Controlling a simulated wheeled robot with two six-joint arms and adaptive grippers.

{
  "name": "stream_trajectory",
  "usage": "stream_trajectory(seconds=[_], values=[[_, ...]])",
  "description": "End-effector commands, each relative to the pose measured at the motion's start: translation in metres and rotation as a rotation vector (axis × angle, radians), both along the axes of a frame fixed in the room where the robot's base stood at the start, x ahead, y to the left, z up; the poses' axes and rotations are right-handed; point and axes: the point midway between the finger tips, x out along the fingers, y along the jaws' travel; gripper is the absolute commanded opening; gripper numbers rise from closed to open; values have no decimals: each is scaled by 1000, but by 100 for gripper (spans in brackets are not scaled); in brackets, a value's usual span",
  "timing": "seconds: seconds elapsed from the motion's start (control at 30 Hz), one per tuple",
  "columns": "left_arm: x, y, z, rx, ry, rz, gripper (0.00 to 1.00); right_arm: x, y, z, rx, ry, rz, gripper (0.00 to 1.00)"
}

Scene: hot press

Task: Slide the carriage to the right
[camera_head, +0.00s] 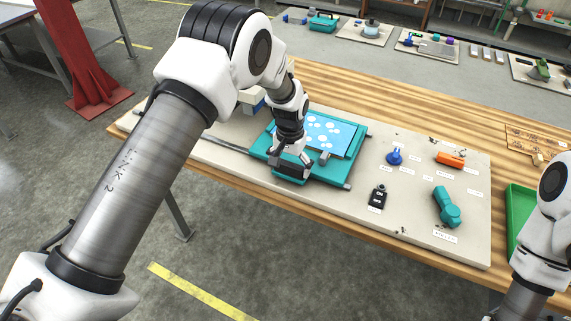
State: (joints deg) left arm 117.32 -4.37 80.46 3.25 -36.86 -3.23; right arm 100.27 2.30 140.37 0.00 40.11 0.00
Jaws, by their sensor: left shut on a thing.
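The teal carriage (355,142) sits on rails on the pale board. It carries a light blue plate with white spots (328,131). My left gripper (292,170) is down at the carriage's front edge and is shut on a part there, which the fingers mostly hide. The rails (224,143) show to the left of the carriage and a short end shows at its right. My right arm is at the right edge of the picture; its gripper is out of view.
On the board right of the carriage are a blue knob (395,157), a black control box (377,197), a teal tool (446,207) and an orange block (449,160). A green tray (520,215) lies at the right. Other benches stand behind.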

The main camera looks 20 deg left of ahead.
Motion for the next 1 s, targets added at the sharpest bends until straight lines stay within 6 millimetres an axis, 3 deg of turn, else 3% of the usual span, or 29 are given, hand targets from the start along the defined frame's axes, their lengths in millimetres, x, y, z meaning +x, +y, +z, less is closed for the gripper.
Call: stream_trajectory(seconds=[0.47,0.5,0.8,1.0], values=[[-3,-4,-3,-1,8,2,31,0,0,-1,0,0,0,40],[-3,-4,-3,-1,8,2,100,0,0,-1,0,0,0,40],[0,-3,3,-1,0,1,100,0,0,0,0,0,0,40],[1,-3,42,-1,-3,1,100,0,0,0,0,0,0,40]])
